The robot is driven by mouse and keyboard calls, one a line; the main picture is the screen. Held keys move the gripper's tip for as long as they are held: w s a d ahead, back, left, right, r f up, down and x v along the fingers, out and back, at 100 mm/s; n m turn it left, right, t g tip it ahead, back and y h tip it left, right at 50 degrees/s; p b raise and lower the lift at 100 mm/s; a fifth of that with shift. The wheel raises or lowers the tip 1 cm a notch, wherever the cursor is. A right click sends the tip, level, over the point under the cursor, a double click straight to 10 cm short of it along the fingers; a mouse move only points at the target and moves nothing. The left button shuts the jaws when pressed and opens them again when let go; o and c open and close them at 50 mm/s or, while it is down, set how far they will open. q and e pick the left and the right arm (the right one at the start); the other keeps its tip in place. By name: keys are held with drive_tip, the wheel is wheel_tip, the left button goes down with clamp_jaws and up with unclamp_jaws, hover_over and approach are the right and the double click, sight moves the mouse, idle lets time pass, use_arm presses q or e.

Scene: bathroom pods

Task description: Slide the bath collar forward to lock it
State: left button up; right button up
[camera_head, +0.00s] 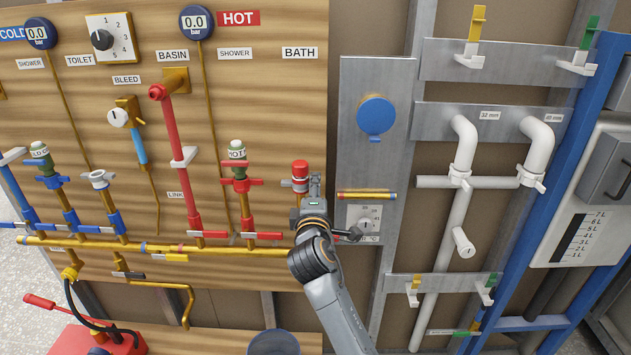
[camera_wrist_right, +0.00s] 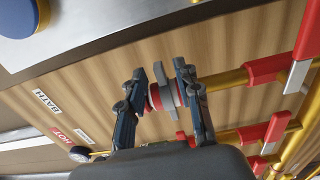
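The bath fitting, below the BATH label (camera_head: 300,52), has a red cap (camera_head: 300,167) and a pale grey collar (camera_head: 288,184). My right gripper (camera_head: 314,187) reaches it from below and hides its lower part in the head view. In the right wrist view the winged grey collar (camera_wrist_right: 166,88) and part of the red cap (camera_wrist_right: 153,98) lie between the two fingers of my right gripper (camera_wrist_right: 160,75). The fingers are apart on both sides of the collar. I cannot tell whether the right finger touches it. My left gripper is not in view.
A hot fitting with red handles (camera_head: 237,180) stands to the left. A steel panel (camera_head: 365,100) with a blue round cap (camera_head: 376,115) and a small dial box (camera_head: 364,220) is close on the right. A yellow pipe (camera_head: 215,250) runs below.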

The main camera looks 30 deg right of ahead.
drive_tip(key=shift+x, duration=1.3)
clamp_jaws()
